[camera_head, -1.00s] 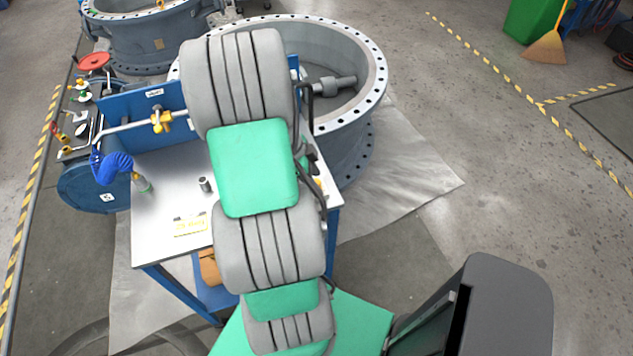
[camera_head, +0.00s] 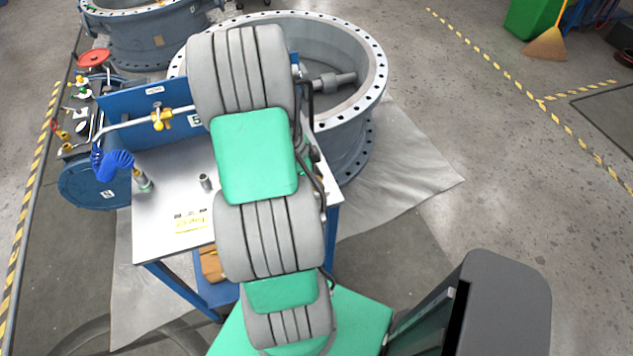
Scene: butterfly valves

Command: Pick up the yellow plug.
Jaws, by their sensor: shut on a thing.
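The grey and green links of my arm (camera_head: 255,155) reach over the workbench (camera_head: 165,185) and cover its right part. My gripper is hidden behind these links, so neither its fingers nor what they hold can be seen. No yellow plug can be made out; the right part of the bench, where one could lie, is mostly covered. A yellow label (camera_head: 190,222) lies flat near the front edge of the bench. A yellow valve fitting (camera_head: 161,118) sits on the pipe at the back panel.
A large flanged ring (camera_head: 350,125) stands close behind. Open floor (camera_head: 480,200) lies to the right.

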